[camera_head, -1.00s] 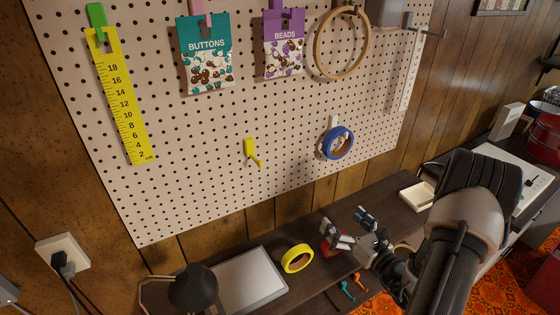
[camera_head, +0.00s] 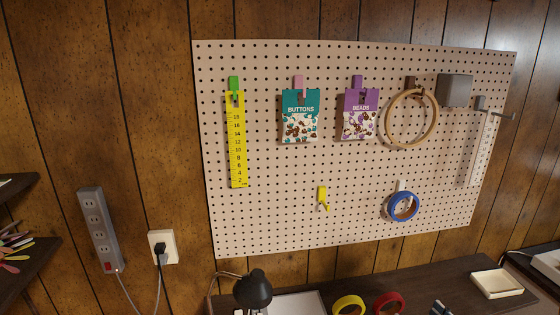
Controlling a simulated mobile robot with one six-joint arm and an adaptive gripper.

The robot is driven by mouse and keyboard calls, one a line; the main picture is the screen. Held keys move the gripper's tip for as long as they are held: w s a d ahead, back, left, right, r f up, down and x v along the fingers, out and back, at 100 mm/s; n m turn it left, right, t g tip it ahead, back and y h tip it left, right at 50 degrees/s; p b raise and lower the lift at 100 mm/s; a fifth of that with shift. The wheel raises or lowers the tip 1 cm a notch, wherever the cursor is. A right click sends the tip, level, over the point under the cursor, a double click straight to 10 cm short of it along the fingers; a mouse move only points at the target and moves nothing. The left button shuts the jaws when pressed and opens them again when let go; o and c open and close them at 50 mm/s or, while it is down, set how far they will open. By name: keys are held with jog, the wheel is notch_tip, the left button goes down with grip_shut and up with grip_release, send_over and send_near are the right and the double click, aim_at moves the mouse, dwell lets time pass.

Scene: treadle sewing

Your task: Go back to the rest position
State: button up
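Only a small dark tip of what looks like my gripper (camera_head: 440,308) shows at the bottom edge of the head view, right of a red tape roll (camera_head: 388,303) on the dark table. The rest of my gripper and arm is out of the picture, so its opening is hidden. A yellow tape roll (camera_head: 348,305) lies left of the red one. A blue tape roll (camera_head: 403,207) hangs on a pegboard hook, and a yellow hook (camera_head: 322,197) is empty.
The pegboard (camera_head: 270,215) also holds a yellow ruler (camera_head: 236,140), buttons (camera_head: 300,128) and beads (camera_head: 360,125) packets, and a wooden hoop (camera_head: 390,130). A black lamp (camera_head: 253,289) and a cream tray (camera_head: 497,283) stand on the table. A power strip (camera_head: 98,230) is on the wall.

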jog(key=a+r+n+g+y, duration=0.3)
jog(key=a+r+n+y, duration=0.15)
jog(key=a, duration=0.45)
jog(key=a+r+n+g+y, duration=0.35)
jog(key=a+n, duration=0.25)
jog(key=a, duration=0.2)
jog(key=s+a+r+n+g, duration=0.2)
jog(key=s+a+n+g, duration=0.45)
jog(key=a, duration=0.25)
jog(key=s+a+n+g+h, duration=0.35)
jog(key=s+n+h, duration=0.25)
jog(key=s+n, duration=0.5)
jog(key=s+d+r+n+t+h, duration=0.3)
jog(key=d+r+n+t+h, duration=0.1)
jog(key=d+r+n+h, duration=0.1)
jog(key=shift+s+d+n+h, duration=0.15)
jog(key=shift+d+n+h, duration=0.55)
jog(key=shift+d+n, duration=0.1)
